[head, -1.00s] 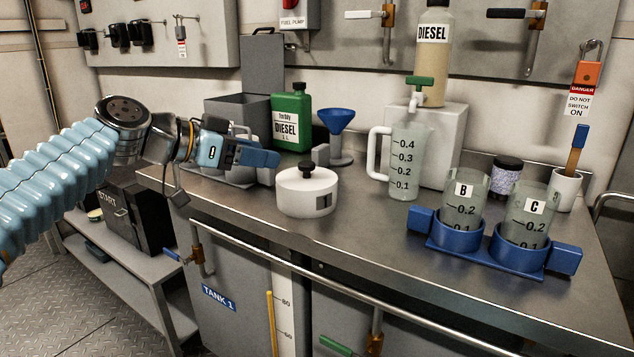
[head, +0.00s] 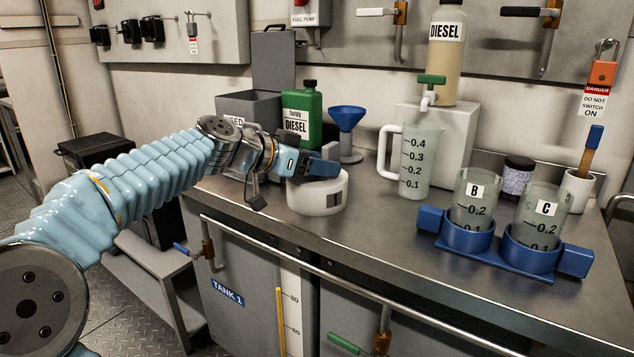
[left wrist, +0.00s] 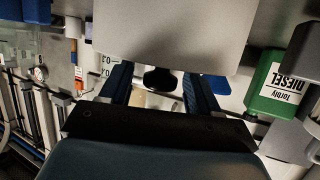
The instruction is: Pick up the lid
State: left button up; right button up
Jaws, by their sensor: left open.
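The lid's black knob (left wrist: 160,79) shows in the left wrist view, between my two fingers with a gap on each side. The white round vessel (head: 318,198) under the knob stands on the steel counter in the head view, with a dark mark on its side. In that view my left gripper (head: 325,167) is at the top of the vessel and hides the knob. My left gripper is open and empty; its blue fingers also show in the left wrist view (left wrist: 155,88). My right gripper is in neither view.
A green diesel bottle (head: 302,118), a blue funnel (head: 346,120) and a grey box (head: 248,108) stand behind the vessel. A measuring jug (head: 415,165) is to its right. A blue holder (head: 520,258) with beakers B and C is further right. The counter's front is clear.

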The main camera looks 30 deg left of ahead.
pick_arm(q)
grip_shut()
